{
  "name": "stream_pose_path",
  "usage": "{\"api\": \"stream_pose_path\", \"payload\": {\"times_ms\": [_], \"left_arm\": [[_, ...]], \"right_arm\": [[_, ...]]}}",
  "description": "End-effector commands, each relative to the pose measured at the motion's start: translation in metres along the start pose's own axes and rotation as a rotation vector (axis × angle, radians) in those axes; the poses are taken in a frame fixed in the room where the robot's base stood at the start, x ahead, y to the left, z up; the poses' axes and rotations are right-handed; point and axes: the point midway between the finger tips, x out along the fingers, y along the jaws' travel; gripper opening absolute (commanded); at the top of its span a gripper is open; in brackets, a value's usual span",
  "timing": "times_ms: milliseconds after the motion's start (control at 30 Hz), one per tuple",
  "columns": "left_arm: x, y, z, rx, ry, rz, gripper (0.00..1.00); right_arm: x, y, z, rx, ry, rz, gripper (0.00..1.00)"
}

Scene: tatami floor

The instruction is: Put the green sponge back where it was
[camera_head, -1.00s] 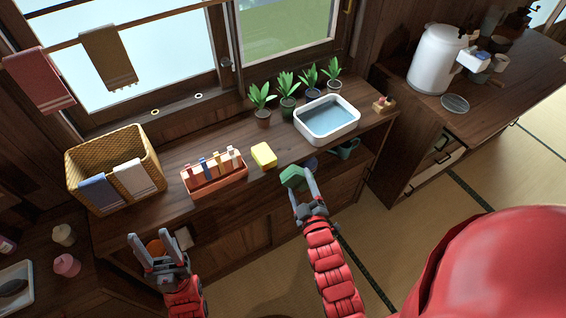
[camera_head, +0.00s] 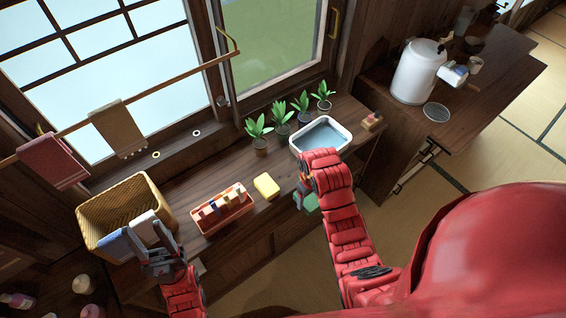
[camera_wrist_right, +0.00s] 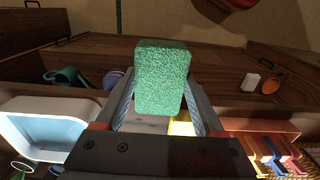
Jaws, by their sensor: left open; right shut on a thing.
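My right gripper (camera_wrist_right: 160,105) is shut on the green sponge (camera_wrist_right: 161,78), which sits between its fingers in the right wrist view. In the head view a green corner of the sponge (camera_head: 310,203) shows below the gripper (camera_head: 301,197), at the front edge of the wooden counter (camera_head: 284,207); my arm hides the rest. A yellow sponge (camera_head: 266,186) lies on the counter to the left of it. My left gripper (camera_head: 160,245) is open and empty, in front of the wicker basket (camera_head: 128,205).
Towels hang over the basket's rim. Clear counter lies behind the yellow sponge.

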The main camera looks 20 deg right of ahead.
Motion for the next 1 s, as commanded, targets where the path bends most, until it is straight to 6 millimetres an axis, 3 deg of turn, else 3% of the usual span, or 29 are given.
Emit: {"api": "stream_pose_path", "payload": {"times_ms": [167, 500, 533, 567, 700, 1000], "left_arm": [[-0.023, 0.001, 0.004, 0.000, -0.001, 0.000, 0.50], [-0.090, 0.004, 0.015, 0.000, -0.001, 0.000, 0.50], [-0.092, 0.005, 0.015, 0.000, -0.001, 0.000, 0.50], [-0.082, 0.004, 0.014, 0.000, -0.002, 0.000, 0.50], [-0.079, 0.004, 0.013, 0.000, 0.000, 0.000, 0.50], [-0.072, 0.004, 0.012, 0.000, -0.001, 0.000, 0.50]], "right_arm": [[0.007, 0.004, -0.027, 0.003, -0.007, -0.010, 0.26], [0.019, 0.018, -0.101, 0.001, -0.003, -0.008, 0.26], [0.016, 0.018, -0.107, 0.000, -0.003, -0.008, 0.26], [0.009, 0.019, -0.110, 0.001, -0.006, -0.009, 0.26], [0.009, 0.023, -0.129, 0.001, -0.006, -0.008, 0.26], [0.013, 0.027, -0.149, 0.003, -0.008, -0.008, 0.26]]}}
